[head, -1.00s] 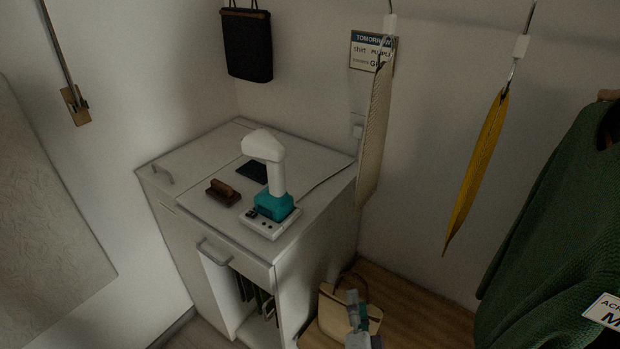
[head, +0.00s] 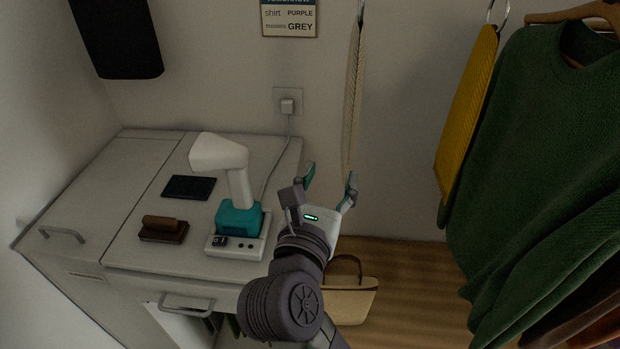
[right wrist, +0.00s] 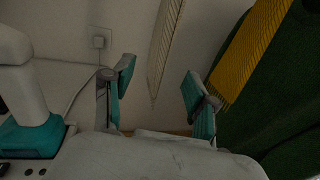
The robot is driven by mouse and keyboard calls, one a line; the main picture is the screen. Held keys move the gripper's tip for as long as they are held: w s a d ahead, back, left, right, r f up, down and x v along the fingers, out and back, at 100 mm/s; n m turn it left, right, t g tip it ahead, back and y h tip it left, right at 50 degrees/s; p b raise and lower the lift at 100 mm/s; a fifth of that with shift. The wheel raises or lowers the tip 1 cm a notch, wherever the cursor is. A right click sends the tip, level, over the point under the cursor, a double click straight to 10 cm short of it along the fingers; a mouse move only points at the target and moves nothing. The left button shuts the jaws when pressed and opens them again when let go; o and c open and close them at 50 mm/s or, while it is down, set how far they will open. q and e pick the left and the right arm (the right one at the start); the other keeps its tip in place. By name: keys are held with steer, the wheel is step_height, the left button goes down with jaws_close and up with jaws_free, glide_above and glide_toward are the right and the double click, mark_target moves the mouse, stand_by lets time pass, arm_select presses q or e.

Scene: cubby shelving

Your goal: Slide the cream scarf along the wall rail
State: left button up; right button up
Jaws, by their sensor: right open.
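The cream scarf (head: 353,95) hangs narrow and edge-on by the back wall, right of the wall outlet. It also shows in the right wrist view (right wrist: 164,50), hanging down between the two fingers as seen there. My right gripper (head: 330,180) is open and empty, its fingertips pointing up near the scarf's lower end. I cannot tell how far the scarf lies behind the fingers; it is not gripped. The wall rail itself is out of the picture above. My left gripper is not in view.
A yellow scarf (head: 466,110) and a green sweater (head: 545,140) hang to the right. A white cabinet (head: 120,235) at left carries a white-and-teal device (head: 238,217) and a brush (head: 163,229). A cream bag (head: 348,300) stands on the wooden surface below. A black bag (head: 117,38) hangs at upper left.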

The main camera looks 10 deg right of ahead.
mark_target(346, 143)
steer(key=x, duration=0.2)
steer(key=p+x, duration=0.1)
steer(key=x, duration=0.1)
steer(key=shift+s+d+r, duration=0.15)
steer(key=shift+d+r, duration=0.05)
steer(key=shift+d, duration=0.25)
steer(key=p+x, duration=0.2)
steer(key=x, duration=0.6)
steer(key=shift+w+f+p, duration=0.1)
steer(key=shift+w+p, duration=0.2)
steer(key=shift+w+d+f, duration=0.1)
steer(key=shift+w+d, duration=0.1)
steer(key=shift+w, duration=0.25)
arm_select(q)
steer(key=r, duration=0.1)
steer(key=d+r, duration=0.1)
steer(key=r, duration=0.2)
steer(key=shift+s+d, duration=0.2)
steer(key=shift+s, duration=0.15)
arm_select(e)
steer(key=c, duration=0.4)
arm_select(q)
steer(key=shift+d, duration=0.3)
arm_select(e)
jaws_close()
